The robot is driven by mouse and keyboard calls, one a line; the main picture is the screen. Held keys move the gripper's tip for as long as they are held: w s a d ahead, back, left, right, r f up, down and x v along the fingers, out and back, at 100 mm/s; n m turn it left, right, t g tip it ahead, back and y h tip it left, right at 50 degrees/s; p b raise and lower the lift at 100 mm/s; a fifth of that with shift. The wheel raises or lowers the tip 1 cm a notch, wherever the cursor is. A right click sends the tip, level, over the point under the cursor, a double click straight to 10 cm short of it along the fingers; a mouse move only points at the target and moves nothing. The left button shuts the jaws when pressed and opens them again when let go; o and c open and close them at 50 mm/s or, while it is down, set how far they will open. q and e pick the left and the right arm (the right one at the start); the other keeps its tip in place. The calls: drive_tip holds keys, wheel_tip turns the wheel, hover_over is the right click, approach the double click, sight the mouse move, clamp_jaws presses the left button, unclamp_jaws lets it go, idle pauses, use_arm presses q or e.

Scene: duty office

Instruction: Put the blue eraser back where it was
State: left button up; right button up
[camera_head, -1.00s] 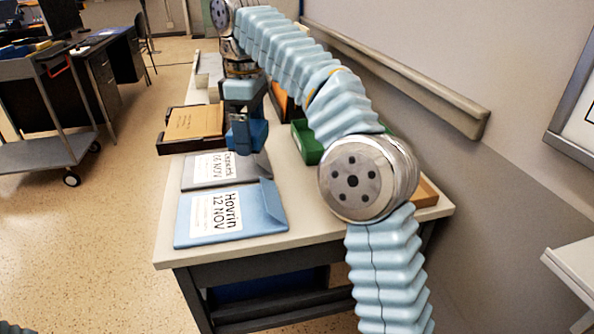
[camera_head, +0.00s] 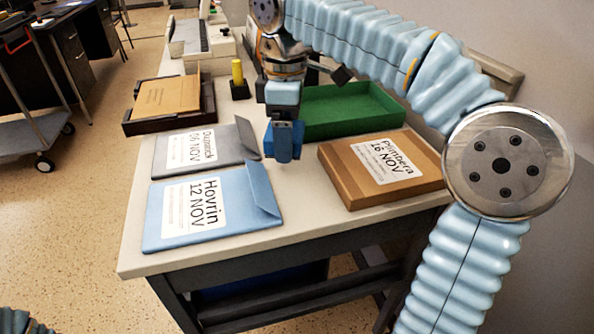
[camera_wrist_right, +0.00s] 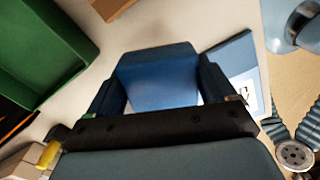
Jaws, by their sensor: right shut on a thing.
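My right gripper (camera_head: 285,130) is shut on the blue eraser (camera_head: 284,152), a dark blue block pointing down. It hangs above the table (camera_head: 262,225), in the gap between the folders and the brown "Plimbera 16 NOV" box (camera_head: 352,182). In the right wrist view the blue eraser (camera_wrist_right: 160,80) fills the space between the fingers of my right gripper (camera_wrist_right: 158,95), over the pale tabletop. My left gripper is out of view.
A light blue "Hovrin 12 NOV" folder (camera_head: 165,222) and a grey folder (camera_head: 172,150) lie at the left. A green tray (camera_head: 345,108) stands behind the box. A yellow marker-like item (camera_head: 237,73) stands at the back, near a dark tray (camera_head: 150,122).

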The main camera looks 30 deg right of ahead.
sight(297, 176)
drive_tip(key=shift+s+d+f, duration=0.2)
drive_tip(key=shift+s+f, duration=0.15)
drive_tip(key=shift+f, duration=0.1)
drive_tip(key=shift+s+d+f, duration=0.15)
drive_tip(key=shift+s+f, duration=0.2)
drive_tip(key=shift+f, duration=0.1)
drive_tip(key=shift+s+d+f+b, duration=0.15)
drive_tip(key=shift+f+b, duration=0.1)
drive_tip(key=shift+f, duration=0.7)
drive_tip(key=shift+s+f+b, duration=0.1)
drive_tip(key=shift+f+b, duration=0.15)
drive_tip(key=shift+f, duration=0.65)
drive_tip(key=shift+f, duration=0.15)
drive_tip(key=o, duration=0.8)
drive_tip(key=shift+o, duration=0.2)
wheel_tip(297, 176, up, 12)
drive_tip(key=p, duration=0.3)
drive_tip(key=shift+r, duration=0.2)
